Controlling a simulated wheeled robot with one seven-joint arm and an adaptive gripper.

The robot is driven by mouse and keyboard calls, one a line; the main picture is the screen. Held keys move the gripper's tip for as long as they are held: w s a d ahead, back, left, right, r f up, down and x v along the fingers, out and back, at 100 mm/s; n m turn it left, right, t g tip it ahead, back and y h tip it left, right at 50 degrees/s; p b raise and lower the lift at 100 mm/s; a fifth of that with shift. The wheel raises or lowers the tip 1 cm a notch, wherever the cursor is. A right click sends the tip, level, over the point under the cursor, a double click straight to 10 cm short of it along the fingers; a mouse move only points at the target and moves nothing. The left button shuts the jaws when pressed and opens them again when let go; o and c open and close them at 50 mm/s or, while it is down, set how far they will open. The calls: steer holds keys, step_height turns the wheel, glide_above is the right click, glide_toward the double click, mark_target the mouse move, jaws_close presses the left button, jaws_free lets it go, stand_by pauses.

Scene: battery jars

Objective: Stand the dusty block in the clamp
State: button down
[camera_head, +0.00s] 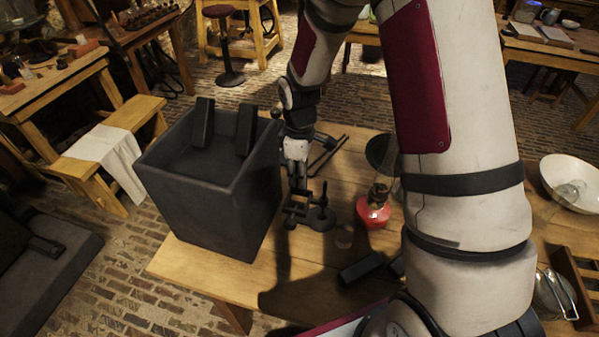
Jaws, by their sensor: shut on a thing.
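My gripper (298,203) is low over the wooden table, just right of the large dark jar. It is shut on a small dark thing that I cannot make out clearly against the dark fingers. A dark stand with a round base (321,219) and a thin upright rod is close at its right; it may be the clamp. I cannot tell whether gripper and stand touch. A dark block (360,268) lies on the table at the front, and part of another dark piece (398,266) shows beside my arm. I cannot tell which block is dusty.
The tall square jar (205,200) stands at the table's left, with two dark slabs, left (203,122) and right (246,128), at its top. A red lamp (374,208) stands to the right of the gripper. A white bowl (572,184) is far right. My arm hides the table's middle.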

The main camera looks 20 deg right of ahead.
steer(key=shift+f+b, duration=0.95)
steer(key=shift+f, duration=2.15)
stand_by(1.3)
steer(key=c, duration=1.2)
jaws_free()
step_height(320, 180, up, 12)
steer(key=shift+f, duration=0.1)
steer(key=s+r+m+t, duration=0.5)
steer(key=s+r+m, duration=0.5)
steer(key=s+r, duration=1.1)
steer(key=shift+s+r+m, duration=0.25)
steer(key=shift+r+m, duration=0.15)
steer(key=shift+r, duration=0.3)
